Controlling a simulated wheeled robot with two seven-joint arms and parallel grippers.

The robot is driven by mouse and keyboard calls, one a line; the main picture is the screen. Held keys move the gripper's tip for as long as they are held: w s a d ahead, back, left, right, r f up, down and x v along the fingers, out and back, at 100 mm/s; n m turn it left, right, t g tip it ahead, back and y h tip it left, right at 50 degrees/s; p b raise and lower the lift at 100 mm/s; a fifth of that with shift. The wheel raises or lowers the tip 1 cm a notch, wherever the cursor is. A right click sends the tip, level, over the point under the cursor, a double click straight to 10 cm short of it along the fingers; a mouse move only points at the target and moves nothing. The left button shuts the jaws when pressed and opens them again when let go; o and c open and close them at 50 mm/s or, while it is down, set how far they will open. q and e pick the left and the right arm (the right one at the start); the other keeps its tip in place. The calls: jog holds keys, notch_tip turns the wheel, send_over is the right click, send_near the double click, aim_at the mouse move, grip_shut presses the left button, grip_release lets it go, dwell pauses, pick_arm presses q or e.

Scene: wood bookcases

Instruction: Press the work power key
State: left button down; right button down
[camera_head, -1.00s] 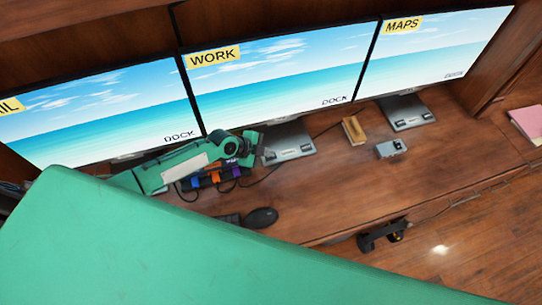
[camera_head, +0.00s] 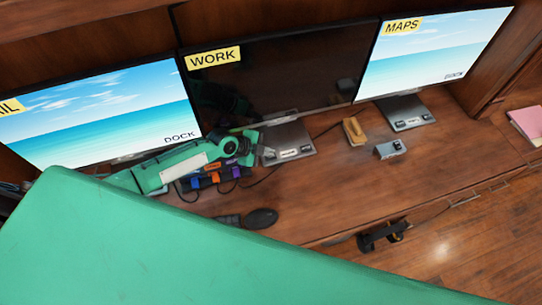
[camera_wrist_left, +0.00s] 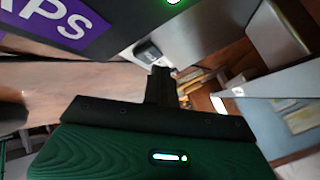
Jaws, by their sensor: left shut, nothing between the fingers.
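The WORK monitor, with its yellow label (camera_head: 213,58), stands in the middle and its screen (camera_head: 285,78) is dark. Its grey stand base (camera_head: 291,139) carries a small pale label (camera_head: 289,154) and small dark parts near its front edge. My left gripper (camera_head: 267,152) is at the left front of that base, its fingers shut and empty. I cannot tell whether its tip touches a key. In the left wrist view the black fingers (camera_wrist_left: 160,86) are together. The work power key itself cannot be clearly made out. My right gripper is not in view.
The left monitor (camera_head: 105,110) and the MAPS monitor (camera_head: 435,50) are lit. Coloured tags (camera_head: 212,178) sit under my left arm; a purple one (camera_wrist_left: 65,22) fills the wrist view's corner. A mouse (camera_head: 261,218), wooden block (camera_head: 354,131) and grey box (camera_head: 390,149) lie on the desk.

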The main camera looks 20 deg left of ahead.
aim_at(267, 158)
pick_arm(q)
jog(key=shift+r, duration=0.1)
notch_tip(267, 158, up, 6)
jog(key=p, duration=0.4)
dwell(0.5)
